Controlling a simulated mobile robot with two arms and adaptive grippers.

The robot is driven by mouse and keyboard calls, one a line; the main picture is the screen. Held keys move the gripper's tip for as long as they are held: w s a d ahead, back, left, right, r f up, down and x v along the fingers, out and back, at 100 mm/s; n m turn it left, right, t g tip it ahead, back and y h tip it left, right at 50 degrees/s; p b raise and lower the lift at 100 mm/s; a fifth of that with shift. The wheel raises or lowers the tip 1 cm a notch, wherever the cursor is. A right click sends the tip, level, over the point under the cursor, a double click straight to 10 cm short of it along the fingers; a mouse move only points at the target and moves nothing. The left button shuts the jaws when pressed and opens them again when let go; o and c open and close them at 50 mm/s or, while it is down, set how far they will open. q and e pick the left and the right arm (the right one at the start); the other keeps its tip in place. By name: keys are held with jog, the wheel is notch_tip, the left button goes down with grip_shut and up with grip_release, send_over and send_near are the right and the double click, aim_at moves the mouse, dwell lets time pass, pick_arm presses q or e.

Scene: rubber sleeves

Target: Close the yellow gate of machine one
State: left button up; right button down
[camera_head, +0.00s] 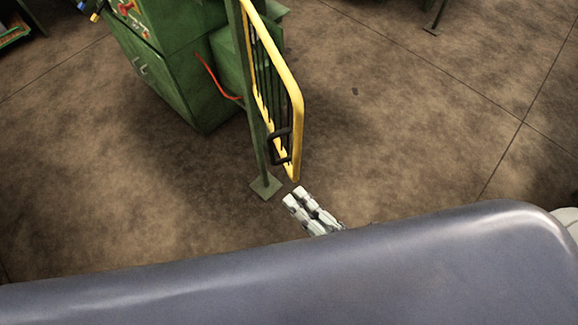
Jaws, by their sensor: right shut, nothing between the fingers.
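The yellow gate (294,90) is a tubular frame with dark bars, hung beside a green post (251,90) in the upper middle. A dark handle (275,147) sits near the gate's lower end. The green machine (165,60) stands behind and to the left of the post. My right gripper (294,195) is shut and empty, just below the gate's lower end in the picture, close to the post's foot. I cannot tell whether it touches the gate. Most of my right arm is hidden behind the grey-blue body part in front. My left gripper is not in view.
The post's square foot plate (266,187) stands on the brown floor. A red cable (217,78) hangs at the machine's side. The brown floor (420,120) is open to the right of the gate. A dark stand foot (432,25) is at the top right.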

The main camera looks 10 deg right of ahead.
aim_at(270, 153)
jog(key=w+p, duration=0.1)
jog(key=w, duration=0.1)
jog(key=w+a+p, duration=0.1)
jog(key=w+p, duration=0.1)
jog(key=w, duration=0.1)
jog(key=w+p, duration=0.1)
jog(key=w, duration=0.2)
jog(key=shift+w+a, duration=0.25)
jog(key=shift+a, duration=0.15)
jog(key=shift+d+p, duration=0.3)
jog(key=shift+d, duration=0.3)
jog(key=shift+w, duration=0.1)
